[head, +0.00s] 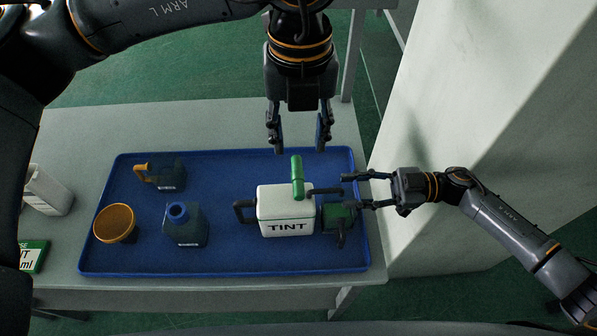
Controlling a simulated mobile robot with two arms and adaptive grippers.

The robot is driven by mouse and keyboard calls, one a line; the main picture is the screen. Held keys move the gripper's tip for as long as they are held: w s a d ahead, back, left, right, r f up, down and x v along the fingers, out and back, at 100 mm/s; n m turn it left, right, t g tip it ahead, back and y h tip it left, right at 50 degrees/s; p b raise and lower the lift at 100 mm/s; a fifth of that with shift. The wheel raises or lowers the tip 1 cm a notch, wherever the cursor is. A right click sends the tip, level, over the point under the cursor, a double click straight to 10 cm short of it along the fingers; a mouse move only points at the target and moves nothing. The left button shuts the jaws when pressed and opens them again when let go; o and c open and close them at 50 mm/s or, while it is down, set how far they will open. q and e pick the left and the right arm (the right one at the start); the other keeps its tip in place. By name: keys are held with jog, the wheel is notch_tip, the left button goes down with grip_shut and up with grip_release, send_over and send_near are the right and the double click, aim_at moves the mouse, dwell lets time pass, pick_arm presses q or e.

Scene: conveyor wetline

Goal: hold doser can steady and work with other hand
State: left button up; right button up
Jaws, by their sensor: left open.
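The doser can (285,217), a white box marked TINT, stands on the blue tray. It has a dark handle (243,211) on its left, an upright green grip (297,177) on top, and a green and dark fitting (338,215) on its right side. My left gripper (299,141) points down above and behind the can, open and empty, with the green grip just below its fingertips. My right gripper (346,192) comes in from the right, fingers apart, near the fitting and a dark bar at the can's right. Whether it touches them I cannot tell.
On the tray (225,262) stand a blue jug (186,225), a dark jug with an orange handle (167,174) and an orange-rimmed cup (116,224). A white container (47,190) and a green-white labelled box (33,256) sit left of the tray. A pale wall block stands at right.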

jog(key=d+b, duration=0.1)
jog(key=d, duration=0.4)
dwell(0.3)
jog(key=o, duration=0.6)
jog(key=d, duration=1.2)
jog(key=shift+s+d, duration=0.1)
